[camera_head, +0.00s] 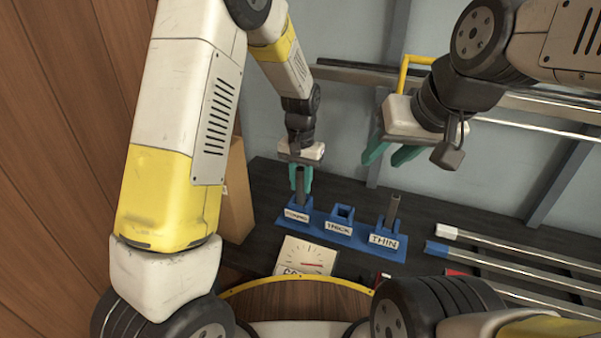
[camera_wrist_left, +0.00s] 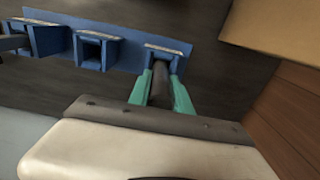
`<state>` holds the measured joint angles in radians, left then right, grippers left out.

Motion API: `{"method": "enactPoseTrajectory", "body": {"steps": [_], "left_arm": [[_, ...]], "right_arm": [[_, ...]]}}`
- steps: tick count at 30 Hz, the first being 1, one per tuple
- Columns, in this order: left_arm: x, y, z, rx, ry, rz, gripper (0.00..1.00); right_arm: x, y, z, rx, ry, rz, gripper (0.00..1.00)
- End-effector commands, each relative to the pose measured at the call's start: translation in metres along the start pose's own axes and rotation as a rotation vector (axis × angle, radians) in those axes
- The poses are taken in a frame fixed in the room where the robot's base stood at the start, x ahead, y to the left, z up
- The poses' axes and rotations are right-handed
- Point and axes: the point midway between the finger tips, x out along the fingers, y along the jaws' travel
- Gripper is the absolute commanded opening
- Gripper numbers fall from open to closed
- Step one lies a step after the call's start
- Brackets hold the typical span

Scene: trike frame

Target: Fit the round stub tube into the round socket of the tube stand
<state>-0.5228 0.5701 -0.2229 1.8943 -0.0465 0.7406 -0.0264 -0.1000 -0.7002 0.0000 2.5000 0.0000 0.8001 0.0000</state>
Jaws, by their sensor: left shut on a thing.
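The dark round stub tube (camera_head: 299,184) stands about upright between the teal fingers of my left gripper (camera_head: 302,180), which is shut on it. The tube's lower end is at the left socket of the blue tube stand (camera_head: 349,239); how deep it sits is not clear. In the left wrist view the tube (camera_wrist_left: 160,84) runs from my left gripper (camera_wrist_left: 160,90) to that end socket (camera_wrist_left: 163,54). The middle socket, labelled THICK (camera_head: 344,212), is empty. My right gripper (camera_head: 392,153) is open and empty, above and behind the stand.
Another dark tube (camera_head: 393,208) stands in the THIN socket. A white dial card (camera_head: 306,257) lies in front of the stand. Long metal tubes (camera_head: 520,262) lie on the dark bench to the right. A cardboard box (camera_head: 236,192) stands close on the left.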

Motion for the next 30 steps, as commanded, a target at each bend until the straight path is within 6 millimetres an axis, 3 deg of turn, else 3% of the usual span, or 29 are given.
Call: {"method": "enactPoseTrajectory", "body": {"steps": [3, 13, 14, 16, 26, 30], "left_arm": [[0.011, 0.000, 0.001, 0.000, -0.001, 0.000, 0.00], [0.015, 0.000, 0.001, 0.000, -0.001, 0.000, 0.00], [0.014, 0.000, 0.001, 0.000, -0.001, 0.000, 0.30], [0.014, 0.000, 0.001, 0.000, -0.001, 0.000, 0.44], [0.013, 0.000, 0.000, 0.000, 0.000, 0.000, 0.46], [0.001, 0.000, -0.001, 0.000, 0.003, 0.000, 0.46]], "right_arm": [[0.000, 0.000, 0.000, 0.000, 0.000, 0.000, 0.40], [0.000, 0.000, 0.000, 0.000, 0.000, 0.000, 0.40], [0.000, 0.000, 0.000, 0.000, 0.000, 0.000, 0.40], [0.000, 0.000, 0.000, 0.000, 0.000, 0.000, 0.40], [0.000, 0.000, 0.000, 0.000, 0.000, 0.000, 0.40], [0.000, 0.000, 0.000, 0.000, 0.000, 0.000, 0.40]]}}
